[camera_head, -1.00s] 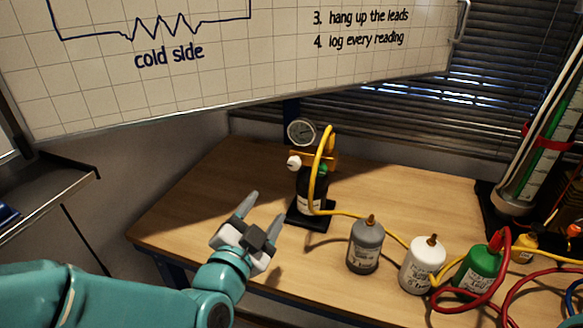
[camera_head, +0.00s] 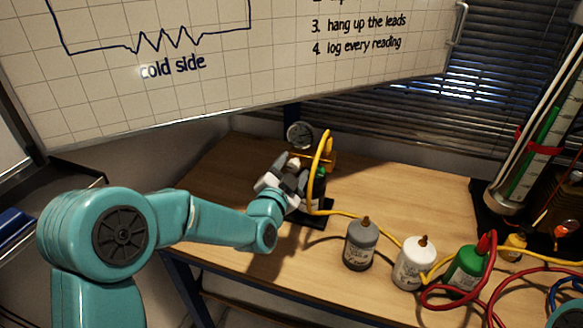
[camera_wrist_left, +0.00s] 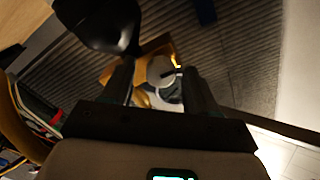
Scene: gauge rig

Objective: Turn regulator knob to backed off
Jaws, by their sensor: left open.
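The regulator (camera_head: 319,173) stands on a black base on the bench, with a round gauge (camera_head: 300,135) on top and a yellow hose looping down its front. Its white knob (camera_head: 294,163) faces left, partly hidden by my left gripper (camera_head: 288,170). In the left wrist view the pale round knob (camera_wrist_left: 161,70) with a dark pointer mark lies between the two fingertips of the open left gripper (camera_wrist_left: 158,84). Whether the fingers touch the knob I cannot tell. My right gripper is not in view.
Grey (camera_head: 360,246), white (camera_head: 411,266) and green (camera_head: 466,268) bottles stand right of the regulator, with yellow and red hoses among them. A whiteboard (camera_head: 230,75) hangs behind and above. The left end of the wooden bench (camera_head: 215,195) is clear.

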